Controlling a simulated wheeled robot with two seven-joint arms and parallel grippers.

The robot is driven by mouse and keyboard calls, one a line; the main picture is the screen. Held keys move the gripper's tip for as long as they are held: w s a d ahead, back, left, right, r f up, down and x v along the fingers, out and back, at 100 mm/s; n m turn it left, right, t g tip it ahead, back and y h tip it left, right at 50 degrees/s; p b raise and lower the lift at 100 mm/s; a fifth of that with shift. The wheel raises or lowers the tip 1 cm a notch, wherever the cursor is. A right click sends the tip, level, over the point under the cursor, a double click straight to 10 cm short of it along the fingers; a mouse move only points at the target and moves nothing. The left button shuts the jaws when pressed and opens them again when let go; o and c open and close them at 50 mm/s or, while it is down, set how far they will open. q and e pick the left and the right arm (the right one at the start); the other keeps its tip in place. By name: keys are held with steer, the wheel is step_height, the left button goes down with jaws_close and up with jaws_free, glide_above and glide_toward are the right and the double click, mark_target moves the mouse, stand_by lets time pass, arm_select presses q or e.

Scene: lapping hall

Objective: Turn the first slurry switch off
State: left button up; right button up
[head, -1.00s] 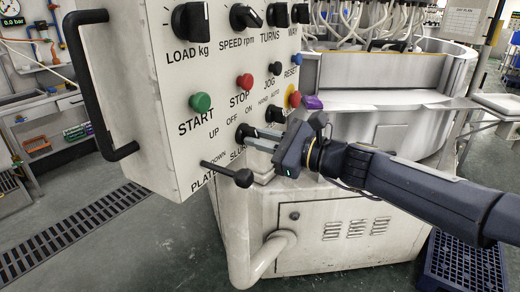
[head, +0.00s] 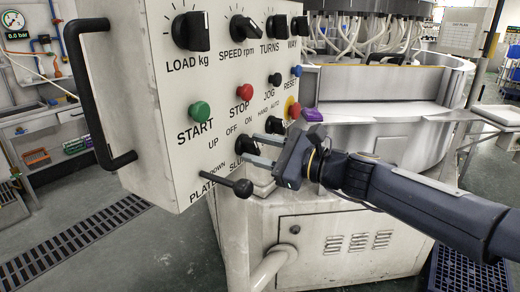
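The white control panel (head: 168,105) fills the upper left of the head view. A black rotary switch (head: 244,141) sits low on it, below the OFF and ON marks, with a partly covered label beginning "SLU" under it. My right gripper (head: 257,150) reaches in from the right, its two fingers apart with a visible gap, tips close to this switch. I cannot tell whether they touch it, and its pointer angle is unclear. A second black switch (head: 274,125) sits up and right, below HAND and AUTO. My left gripper is out of view.
A black lever (head: 239,187) sticks out below the switch, close under the fingers. A green START button (head: 201,110), a red STOP button (head: 244,92) and a red button on yellow (head: 293,108) are nearby. A black handle (head: 92,95) edges the panel.

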steer(key=v, duration=0.7)
steer(key=shift+s+d+b, duration=0.25)
steer(key=shift+d+b, duration=0.05)
steer(key=s+d+f+n+g+h+p, duration=0.1)
steer(key=s+d+f+n+h, duration=0.3)
steer(key=s, duration=0.4)
steer(key=s+d+f+n+g+h+p, duration=0.1)
steer(key=s+d+f+n+h+p, duration=0.2)
steer(key=s+f+n, duration=0.3)
steer(key=s+d+f+n+g+h+p, duration=0.1)
steer(key=s+d+f+n+h+p, duration=0.3)
steer(key=s, duration=0.7)
step_height(320, 180, down, 2)
steer(key=shift+s+d+f+n+h, duration=0.1)
steer(key=shift+s+d+n+h, duration=0.15)
steer(key=shift+d+n, duration=0.8)
